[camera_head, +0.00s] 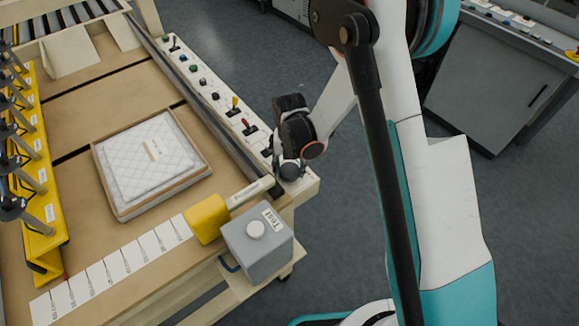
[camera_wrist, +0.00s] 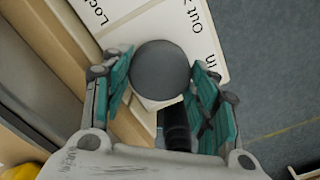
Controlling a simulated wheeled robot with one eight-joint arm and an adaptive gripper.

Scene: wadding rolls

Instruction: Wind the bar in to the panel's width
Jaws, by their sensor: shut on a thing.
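The yellow bar (camera_head: 42,170) runs along the left of the table and carries several dark upright heads. The quilted white panel (camera_head: 150,160) lies flat in a shallow wooden tray (camera_head: 185,184), apart from the bar with bare table between them. My gripper (camera_head: 287,160) is at the table's right corner. In the wrist view my gripper (camera_wrist: 162,80) is shut on a round dark grey knob (camera_wrist: 160,68), one teal-padded finger on each side. A white plate (camera_wrist: 200,40) behind the knob reads "Lock", "Out" and "In"; part of it is hidden.
A white scale strip (camera_head: 110,268) runs along the front edge to a yellow block (camera_head: 206,218). A grey box (camera_head: 258,250) with a round button and "Test" label stands beside it. A control strip (camera_head: 215,95) with switches lines the right edge.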

